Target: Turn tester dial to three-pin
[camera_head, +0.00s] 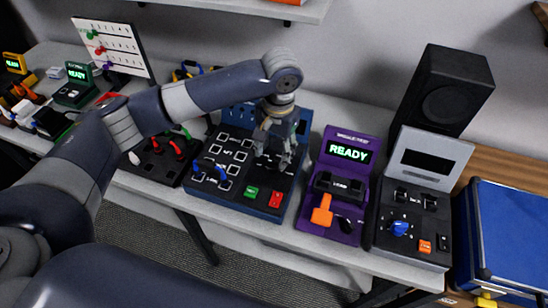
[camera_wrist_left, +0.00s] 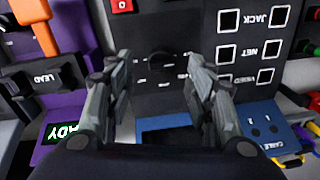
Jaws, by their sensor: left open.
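The tester (camera_head: 235,190) is a blue-edged black panel in the middle of the table, with rows of white-outlined squares. Its black dial (camera_wrist_left: 161,62) shows in the left wrist view, with small white marks around it that are too blurred to read. My left gripper (camera_head: 272,156) is over the panel's right half and hides the dial in the head view. In the left wrist view the gripper (camera_wrist_left: 160,75) is open, with one finger on each side of the dial. I cannot tell whether either finger touches it. My right gripper is not in view.
A purple READY unit (camera_head: 335,215) with an orange lever (camera_head: 322,210) stands close to the tester's right. Beyond it are a grey-topped unit with a blue knob (camera_head: 399,228) and a black speaker (camera_head: 440,90). Cables with red and green ends (camera_head: 178,146) lie to the left.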

